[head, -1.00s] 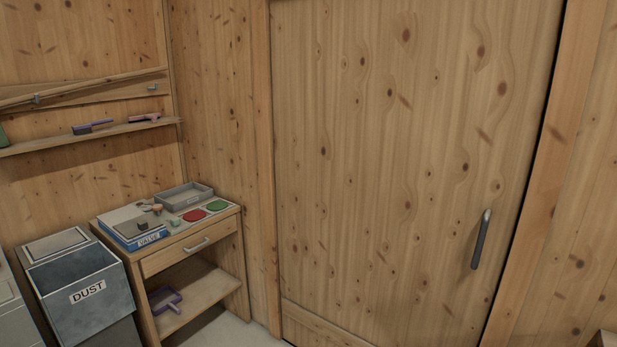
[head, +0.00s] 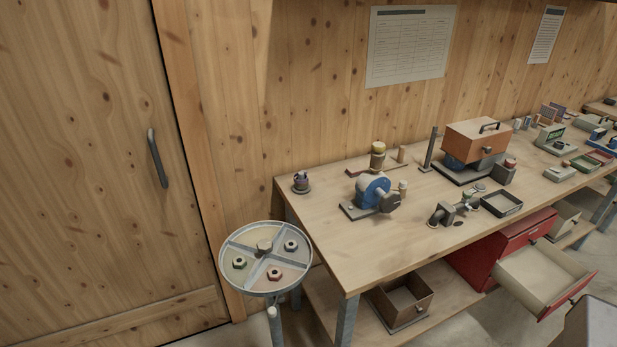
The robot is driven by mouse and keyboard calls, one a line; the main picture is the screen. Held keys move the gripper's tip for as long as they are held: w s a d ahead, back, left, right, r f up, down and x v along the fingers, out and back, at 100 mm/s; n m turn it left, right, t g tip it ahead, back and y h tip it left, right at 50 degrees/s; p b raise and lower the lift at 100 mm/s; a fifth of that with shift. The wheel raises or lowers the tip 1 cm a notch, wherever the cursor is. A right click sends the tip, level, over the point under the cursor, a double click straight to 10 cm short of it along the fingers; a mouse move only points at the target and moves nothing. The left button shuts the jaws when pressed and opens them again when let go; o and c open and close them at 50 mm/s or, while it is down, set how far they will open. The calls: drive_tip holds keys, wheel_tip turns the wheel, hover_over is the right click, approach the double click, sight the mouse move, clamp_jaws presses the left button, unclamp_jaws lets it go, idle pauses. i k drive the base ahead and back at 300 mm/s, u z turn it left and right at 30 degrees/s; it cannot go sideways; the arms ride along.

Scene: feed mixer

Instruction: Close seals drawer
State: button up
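A red drawer unit (head: 508,243) sits under the right part of the workbench. Its drawer (head: 543,276) is pulled out toward the front right, showing a pale, seemingly empty inside and a red front (head: 570,297) with a dark handle. I cannot read any label on it, so I cannot confirm that it is the seals drawer. My gripper is not in view.
The wooden workbench (head: 330,223) holds a blue machine (head: 372,192), a wooden box device (head: 476,141) and a dark tray (head: 501,203). A round divided tray (head: 265,240) stands at its left end. A grey block (head: 592,325) is at the bottom right, near the open drawer.

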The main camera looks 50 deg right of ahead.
sight(541, 276)
drive_tip(key=z, duration=0.1)
drive_tip(key=k, duration=0.15)
drive_tip(key=z, duration=1.35)
drive_tip(key=k, duration=0.55)
drive_tip(key=z, duration=0.95)
drive_tip(key=k, duration=0.8)
drive_tip(key=z, duration=1.35)
drive_tip(key=i, duration=0.9)
drive_tip(key=z, duration=0.3)
